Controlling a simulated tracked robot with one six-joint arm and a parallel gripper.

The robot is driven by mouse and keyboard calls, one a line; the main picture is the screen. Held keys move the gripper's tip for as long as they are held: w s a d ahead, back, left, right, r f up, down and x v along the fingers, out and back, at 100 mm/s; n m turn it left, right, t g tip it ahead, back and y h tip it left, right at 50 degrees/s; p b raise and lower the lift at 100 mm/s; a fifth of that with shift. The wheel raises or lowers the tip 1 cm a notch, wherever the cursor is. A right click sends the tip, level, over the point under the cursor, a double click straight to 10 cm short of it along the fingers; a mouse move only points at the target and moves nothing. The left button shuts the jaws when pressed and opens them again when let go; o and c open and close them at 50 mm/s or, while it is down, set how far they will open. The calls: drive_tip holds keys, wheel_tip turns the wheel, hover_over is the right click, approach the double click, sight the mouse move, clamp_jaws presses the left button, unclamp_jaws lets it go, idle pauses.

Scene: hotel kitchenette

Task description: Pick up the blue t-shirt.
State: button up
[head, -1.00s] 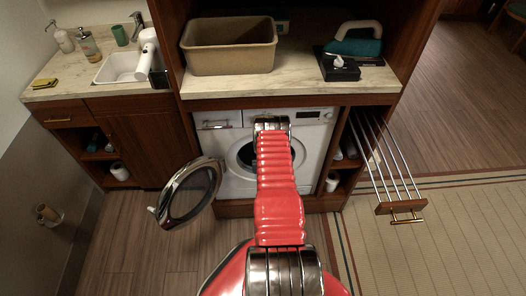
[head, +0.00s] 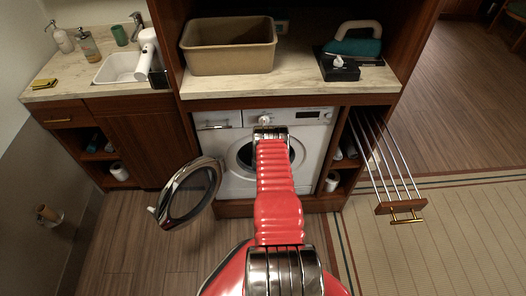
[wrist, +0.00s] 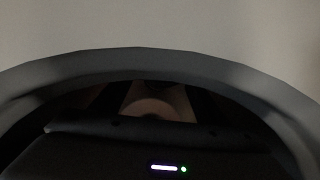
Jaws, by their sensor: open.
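No blue t-shirt can be made out in either view. The white washing machine (head: 222,140) stands under the counter with its round door (head: 190,192) swung open to the left. My arm reaches toward its round opening, and in the head view the arm hides my gripper and part of the opening. In the wrist view the dark grey rim of the opening (wrist: 160,60) arches over my open gripper (wrist: 155,112). The inside of the drum is very dark, with only a dim pale patch in the middle, and any cloth inside cannot be told.
The open door stands left of my arm. A pulled-out drying rack (head: 400,207) juts out on the right. The floor at front left is clear.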

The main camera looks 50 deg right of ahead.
drive_tip(key=shift+x, duration=1.15)
drive_tip(key=c, duration=1.2)
